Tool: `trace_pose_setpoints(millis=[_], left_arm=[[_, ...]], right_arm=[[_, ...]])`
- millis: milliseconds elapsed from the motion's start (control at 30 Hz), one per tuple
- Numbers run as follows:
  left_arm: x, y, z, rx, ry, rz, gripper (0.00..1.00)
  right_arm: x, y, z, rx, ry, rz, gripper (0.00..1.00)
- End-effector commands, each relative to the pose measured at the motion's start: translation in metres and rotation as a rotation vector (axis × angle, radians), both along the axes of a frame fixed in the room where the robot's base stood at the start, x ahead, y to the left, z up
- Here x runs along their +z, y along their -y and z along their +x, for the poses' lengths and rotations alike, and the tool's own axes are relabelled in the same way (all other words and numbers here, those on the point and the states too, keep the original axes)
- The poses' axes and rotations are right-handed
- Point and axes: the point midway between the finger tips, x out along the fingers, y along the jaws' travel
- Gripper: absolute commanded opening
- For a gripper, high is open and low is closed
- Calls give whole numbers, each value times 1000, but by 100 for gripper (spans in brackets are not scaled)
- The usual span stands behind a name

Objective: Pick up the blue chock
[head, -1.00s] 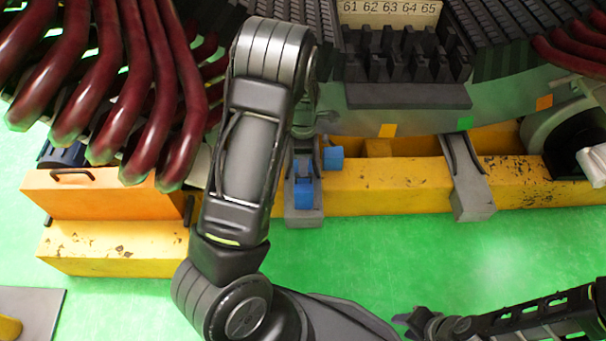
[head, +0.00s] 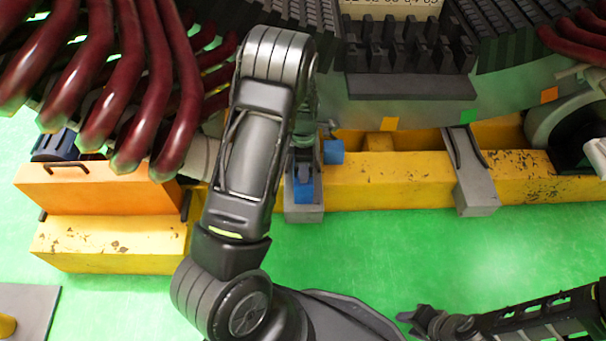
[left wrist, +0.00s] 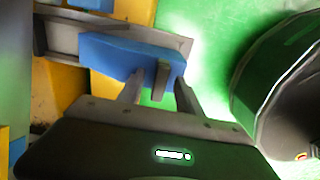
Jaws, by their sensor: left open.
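The blue chock (head: 303,190) sits on a grey bracket at the yellow beam, partly hidden behind my left arm in the head view. In the left wrist view the blue chock (left wrist: 108,55) lies on the grey bracket, with a grey upright tab in front of it. My left gripper (left wrist: 160,85) is open, its two fingers on either side of that tab and close to the chock. Whether they touch it I cannot tell. My right gripper (head: 425,320) is at the lower right of the head view, away from the chock; its jaw opening is unclear.
Another blue block (head: 333,152) is beside the bracket on the yellow beam (head: 390,180). A second grey bracket (head: 474,185) stands to the right. Dark red coil ends (head: 110,100) hang at left, above an orange box (head: 95,188). Green floor (head: 400,250) is clear in front.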

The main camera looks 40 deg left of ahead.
Motion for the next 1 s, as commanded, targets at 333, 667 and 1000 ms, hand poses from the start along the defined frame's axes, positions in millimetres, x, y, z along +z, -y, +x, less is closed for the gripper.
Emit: trace_pose_setpoints(millis=[333, 667, 1000], left_arm=[[-10, 0, 1, 0, 2, 0, 42], [-9, 0, 0, 0, 1, 0, 42], [-9, 0, 0, 0, 1, 0, 17]], right_arm=[[-3, 1, 2, -3, 3, -1, 36], [-3, 1, 1, -2, 3, -2, 36], [-3, 1, 1, -2, 2, -1, 36]])
